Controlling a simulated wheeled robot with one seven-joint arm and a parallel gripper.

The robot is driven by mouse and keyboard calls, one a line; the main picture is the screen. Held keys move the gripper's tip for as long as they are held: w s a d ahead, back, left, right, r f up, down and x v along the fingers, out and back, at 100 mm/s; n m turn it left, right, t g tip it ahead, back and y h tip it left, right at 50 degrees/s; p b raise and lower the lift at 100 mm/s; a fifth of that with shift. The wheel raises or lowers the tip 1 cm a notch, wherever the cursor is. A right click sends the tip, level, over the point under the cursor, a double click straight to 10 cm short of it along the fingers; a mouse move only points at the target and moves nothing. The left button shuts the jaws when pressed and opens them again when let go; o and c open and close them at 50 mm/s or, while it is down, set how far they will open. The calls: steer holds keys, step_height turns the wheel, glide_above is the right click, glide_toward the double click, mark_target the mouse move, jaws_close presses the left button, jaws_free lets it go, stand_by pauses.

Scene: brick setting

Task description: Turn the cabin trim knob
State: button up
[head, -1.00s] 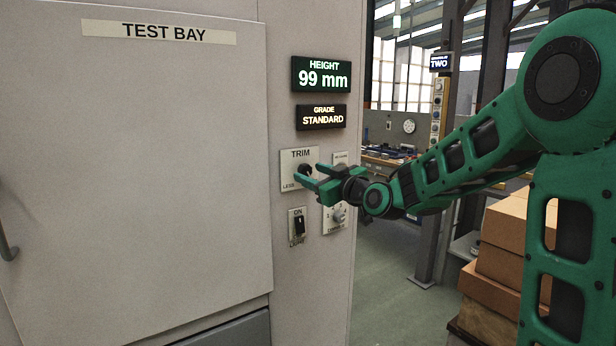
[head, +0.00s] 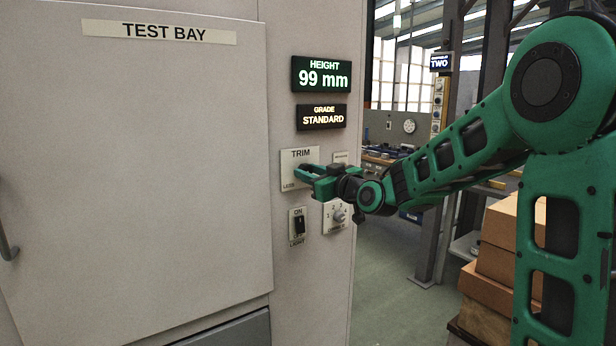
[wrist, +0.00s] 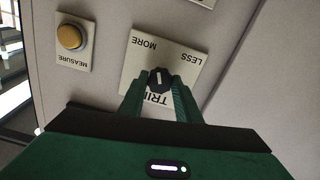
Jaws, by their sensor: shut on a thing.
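The trim knob (wrist: 160,78) is a black knob with a white pointer mark on the pale TRIM plate (wrist: 190,56), which is marked LESS and MORE. My gripper (wrist: 162,88) is shut on the knob, with a green finger on each side of it in the wrist view. In the head view the TRIM plate (head: 300,158) is on the cabinet's right panel, and my gripper (head: 308,172) reaches it from the right and hides the knob. The green display (head: 321,74) reads HEIGHT 99 mm, and the display below it (head: 321,116) reads GRADE STANDARD.
Below the TRIM plate are an ON light switch (head: 298,226) and a numbered selector knob (head: 339,215). A yellow MEASURE button (wrist: 70,37) sits beside the plate. The TEST BAY door (head: 150,170) is at left, closed. Cardboard boxes (head: 497,240) are stacked at right.

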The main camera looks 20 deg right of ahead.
steer(key=m, duration=0.3)
stand_by(0.4)
steer(key=o, duration=1.1)
steer(key=shift+c, duration=0.2)
steer(key=v, duration=1)
steer(key=shift+s+d, duration=0.15)
steer(key=shift+s, duration=0.2)
steer(key=shift+f, duration=0.1)
